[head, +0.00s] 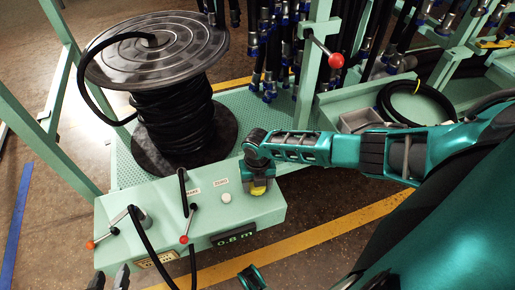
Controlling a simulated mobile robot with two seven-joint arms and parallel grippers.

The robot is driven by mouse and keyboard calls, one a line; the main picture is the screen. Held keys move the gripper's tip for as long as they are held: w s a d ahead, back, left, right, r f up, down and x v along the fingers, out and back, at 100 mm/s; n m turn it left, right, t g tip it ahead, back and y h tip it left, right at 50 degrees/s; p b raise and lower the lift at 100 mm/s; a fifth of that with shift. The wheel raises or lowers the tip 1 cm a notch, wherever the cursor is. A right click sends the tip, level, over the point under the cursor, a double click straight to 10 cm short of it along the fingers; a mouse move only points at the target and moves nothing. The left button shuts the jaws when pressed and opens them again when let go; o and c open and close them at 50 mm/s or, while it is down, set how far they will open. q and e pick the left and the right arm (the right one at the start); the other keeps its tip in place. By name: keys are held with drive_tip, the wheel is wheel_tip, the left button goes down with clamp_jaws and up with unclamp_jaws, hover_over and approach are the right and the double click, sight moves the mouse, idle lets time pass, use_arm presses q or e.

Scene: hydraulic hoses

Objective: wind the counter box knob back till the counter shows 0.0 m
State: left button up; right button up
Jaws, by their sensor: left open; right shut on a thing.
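The pale green counter box (150,205) stands at the front below the hose reel. Its dark display (233,239) on the front face reads 0.8 m. My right gripper (258,184) comes in from the right and points down at the right end of the box top. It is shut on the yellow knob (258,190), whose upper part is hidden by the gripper. My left gripper (109,278) is open at the bottom edge, just in front of the box's left part; only its dark fingertips show.
A black hose reel (172,110) stands behind the box. Levers with red (184,239) and orange-red (91,245) ends and a white button (226,198) are on the box. A black hose (147,245) crosses it. A red-knobbed lever (336,61) and hanging hoses stand behind.

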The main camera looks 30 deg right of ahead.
drive_tip(key=m+p, duration=0.1)
drive_tip(key=m, duration=0.2)
drive_tip(key=shift+w+m, duration=0.1)
drive_tip(key=shift+m, duration=0.2)
drive_tip(key=shift+a+m, duration=0.1)
drive_tip(key=shift+m, duration=0.6)
drive_tip(key=shift+a+m+p, duration=0.1)
drive_tip(key=shift+m+p, duration=0.35)
drive_tip(key=shift+m, duration=0.55)
idle(0.4)
drive_tip(key=shift+m, duration=0.4)
drive_tip(key=shift+m+p, duration=0.3)
drive_tip(key=shift+m, duration=0.5)
drive_tip(key=shift+a+m, duration=0.1)
drive_tip(key=shift+m, duration=0.6)
idle(0.4)
drive_tip(key=shift+w+m+p, duration=0.1)
drive_tip(key=shift+m+p, duration=0.25)
drive_tip(key=shift+m, duration=0.35)
drive_tip(key=shift+m, duration=0.7)
idle(0.4)
